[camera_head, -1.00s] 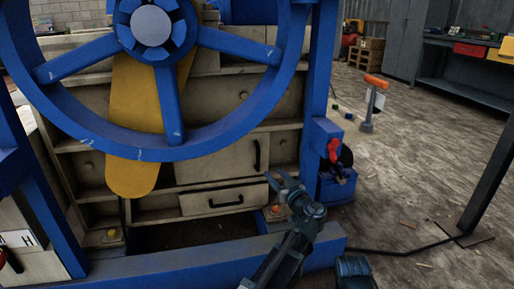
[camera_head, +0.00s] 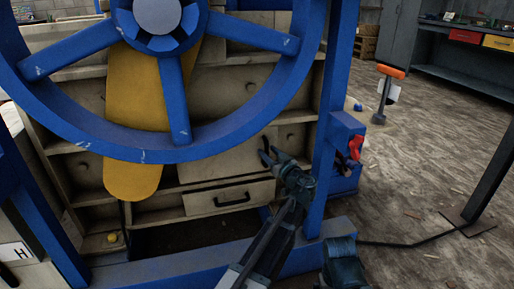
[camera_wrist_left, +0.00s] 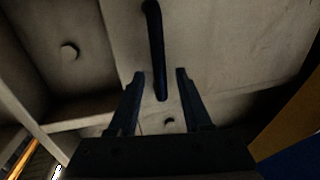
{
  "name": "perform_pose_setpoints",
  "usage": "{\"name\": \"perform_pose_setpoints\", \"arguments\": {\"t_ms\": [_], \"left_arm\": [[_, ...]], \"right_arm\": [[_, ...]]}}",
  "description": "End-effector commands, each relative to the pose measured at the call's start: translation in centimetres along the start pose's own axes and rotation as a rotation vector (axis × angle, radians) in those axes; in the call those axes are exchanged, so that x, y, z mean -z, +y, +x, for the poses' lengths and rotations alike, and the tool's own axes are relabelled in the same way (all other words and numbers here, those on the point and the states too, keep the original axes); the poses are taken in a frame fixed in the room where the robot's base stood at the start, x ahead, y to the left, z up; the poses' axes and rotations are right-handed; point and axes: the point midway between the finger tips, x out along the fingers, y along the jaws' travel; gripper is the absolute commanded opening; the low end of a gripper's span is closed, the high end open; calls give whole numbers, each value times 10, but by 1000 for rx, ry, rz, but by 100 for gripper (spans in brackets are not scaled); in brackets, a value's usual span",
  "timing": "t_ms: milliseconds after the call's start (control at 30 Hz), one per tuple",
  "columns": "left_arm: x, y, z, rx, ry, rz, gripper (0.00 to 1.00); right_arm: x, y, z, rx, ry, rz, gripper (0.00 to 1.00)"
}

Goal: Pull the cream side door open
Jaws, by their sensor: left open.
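The cream side door (camera_head: 222,164) is a worn panel in the blue-framed machine, above a drawer and partly behind the wheel. It looks shut. Its black bar handle (camera_wrist_left: 154,45) shows in the left wrist view; in the head view my gripper hides most of it. My left gripper (camera_head: 271,156) is open at the door's right side. In the left wrist view, the fingers (camera_wrist_left: 160,74) stand either side of the handle's near end, with gaps on both sides. Depth around the bar is hard to tell.
A big blue wheel (camera_head: 178,148) and a yellow arm (camera_head: 133,178) stand before the panels. A drawer with a black handle (camera_head: 232,200) lies below the door. A blue post (camera_head: 335,100) and a red-handled box (camera_head: 354,148) are at right. Open floor lies further right.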

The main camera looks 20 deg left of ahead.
Motion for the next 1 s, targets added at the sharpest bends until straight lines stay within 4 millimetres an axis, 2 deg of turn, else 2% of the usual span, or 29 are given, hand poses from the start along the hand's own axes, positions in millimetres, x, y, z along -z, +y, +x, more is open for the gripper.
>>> {"name": "perform_pose_setpoints", "arguments": {"t_ms": [100, 400, 467, 700, 1000], "left_arm": [[0, 6, 6, -1, 0, 0, 49], [0, 7, 7, -1, 0, 0, 49], [0, 7, 7, -1, 0, 0, 42], [0, 6, 7, -1, 0, 0, 0], [0, 6, 7, -1, 0, 0, 0]], "right_arm": [[0, 0, 0, 0, 0, 0, 100], [0, 0, 0, 0, 0, 0, 100], [0, 0, 0, 0, 0, 0, 100], [0, 0, 0, 0, 0, 0, 100], [0, 0, 0, 0, 0, 0, 100]]}}
